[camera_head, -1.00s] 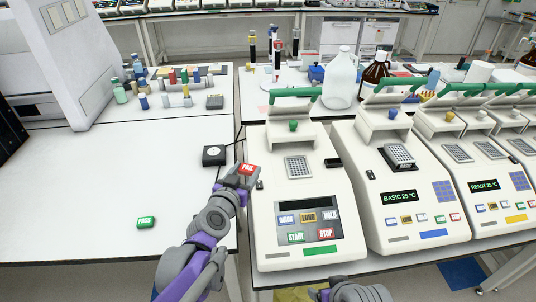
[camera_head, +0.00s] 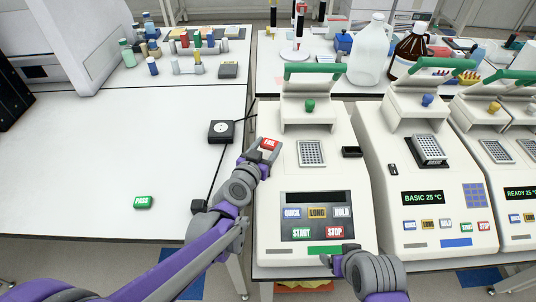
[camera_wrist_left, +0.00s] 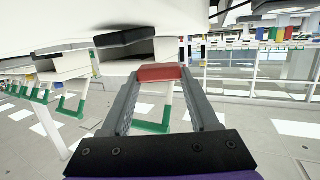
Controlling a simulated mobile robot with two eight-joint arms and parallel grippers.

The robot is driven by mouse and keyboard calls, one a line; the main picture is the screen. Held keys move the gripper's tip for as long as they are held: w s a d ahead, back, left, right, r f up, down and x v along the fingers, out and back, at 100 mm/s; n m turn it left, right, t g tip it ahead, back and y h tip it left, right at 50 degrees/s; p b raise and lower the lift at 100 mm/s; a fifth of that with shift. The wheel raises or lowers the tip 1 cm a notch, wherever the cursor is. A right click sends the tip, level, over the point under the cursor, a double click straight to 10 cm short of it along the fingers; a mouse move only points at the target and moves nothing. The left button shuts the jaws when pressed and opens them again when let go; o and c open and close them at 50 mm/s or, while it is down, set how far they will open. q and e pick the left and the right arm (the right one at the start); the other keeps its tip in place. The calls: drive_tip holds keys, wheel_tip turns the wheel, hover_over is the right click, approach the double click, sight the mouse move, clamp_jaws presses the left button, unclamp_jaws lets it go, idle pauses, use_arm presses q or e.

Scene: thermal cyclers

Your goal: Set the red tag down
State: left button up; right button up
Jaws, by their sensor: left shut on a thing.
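The red tag (camera_head: 269,144), marked FAIL, is between the fingertips of my left gripper (camera_head: 264,150). In the head view the tag shows over the left edge of the nearest thermal cycler (camera_head: 315,180). The left wrist view shows the red tag (camera_wrist_left: 159,73) clamped across the two fingertips, with a white surface and a dark block just beyond it. I cannot tell whether the tag touches anything below. My right gripper (camera_head: 345,258) is low in the head view at the cycler's front edge; its fingers are too unclear to judge.
A green PASS tag (camera_head: 143,202) lies on the left white table (camera_head: 90,165), which has much free room. More cyclers (camera_head: 430,170) stand to the right.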

sight(268, 154)
use_arm(q)
drive_tip(key=shift+f, duration=1.75)
drive_tip(key=shift+w+f, duration=0.1)
drive_tip(key=o, duration=1.3)
drive_tip(key=shift+o, duration=0.2)
